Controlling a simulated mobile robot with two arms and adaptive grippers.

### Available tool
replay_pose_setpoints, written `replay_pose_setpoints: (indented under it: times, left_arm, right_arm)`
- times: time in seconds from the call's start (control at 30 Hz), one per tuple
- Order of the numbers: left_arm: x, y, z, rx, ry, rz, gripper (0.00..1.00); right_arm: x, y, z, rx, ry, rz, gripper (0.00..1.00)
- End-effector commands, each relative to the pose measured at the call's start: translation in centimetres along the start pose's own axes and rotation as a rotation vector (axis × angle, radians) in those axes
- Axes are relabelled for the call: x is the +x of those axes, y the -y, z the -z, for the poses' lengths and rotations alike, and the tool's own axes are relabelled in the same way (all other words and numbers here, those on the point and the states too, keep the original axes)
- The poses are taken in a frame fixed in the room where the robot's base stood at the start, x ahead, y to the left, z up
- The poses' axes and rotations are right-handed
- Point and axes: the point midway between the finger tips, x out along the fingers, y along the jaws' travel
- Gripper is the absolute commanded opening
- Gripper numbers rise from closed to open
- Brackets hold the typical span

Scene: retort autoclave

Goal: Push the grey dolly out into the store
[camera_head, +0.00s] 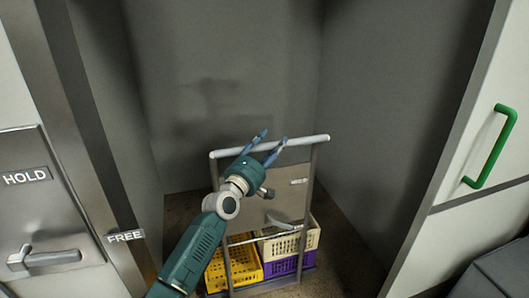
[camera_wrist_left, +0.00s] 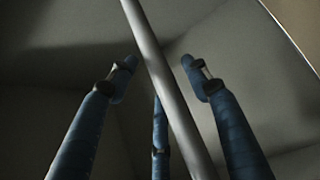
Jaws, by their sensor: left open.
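The grey dolly (camera_head: 290,182) stands upright inside a narrow grey-walled space in the head view. Its pale handle bar (camera_head: 312,140) runs across the top. A yellow crate (camera_head: 246,269), a purple crate (camera_head: 283,266) and a cream crate (camera_head: 283,243) sit low on it. My left gripper (camera_head: 274,138) is open at the handle bar. In the left wrist view, the bar (camera_wrist_left: 158,50) runs diagonally between the spread blue fingers of the gripper (camera_wrist_left: 159,62); contact cannot be told. My left arm hides part of the dolly's left side. My right gripper is not in view.
A metal panel with a HOLD label (camera_head: 26,178) and lever (camera_head: 50,259) stands at the left, beside a frame labelled FREE (camera_head: 126,236). A white panel with a green handle (camera_head: 490,147) flanks the right. Grey walls (camera_head: 232,75) close in behind the dolly.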

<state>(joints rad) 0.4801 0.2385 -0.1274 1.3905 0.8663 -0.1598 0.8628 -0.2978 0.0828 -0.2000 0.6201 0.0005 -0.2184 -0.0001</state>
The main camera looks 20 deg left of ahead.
Motion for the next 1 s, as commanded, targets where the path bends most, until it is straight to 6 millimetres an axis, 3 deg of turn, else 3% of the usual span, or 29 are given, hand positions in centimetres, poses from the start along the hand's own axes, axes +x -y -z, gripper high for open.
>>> replay_pose_setpoints:
  times: [0.5, 0.7, 1.0]
  left_arm:
    - [-9.8, 0.3, 0.2, 0.002, -0.002, 0.004, 0.49]
    - [-11.3, 0.1, 0.2, 0.002, -0.002, 0.002, 0.49]
    - [-11.4, 0.1, 0.2, 0.002, -0.002, 0.002, 0.49]
  right_arm:
    - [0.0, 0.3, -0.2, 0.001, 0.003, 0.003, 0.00]
    - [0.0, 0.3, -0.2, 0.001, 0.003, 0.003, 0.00]
    - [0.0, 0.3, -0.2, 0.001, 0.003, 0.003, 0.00]
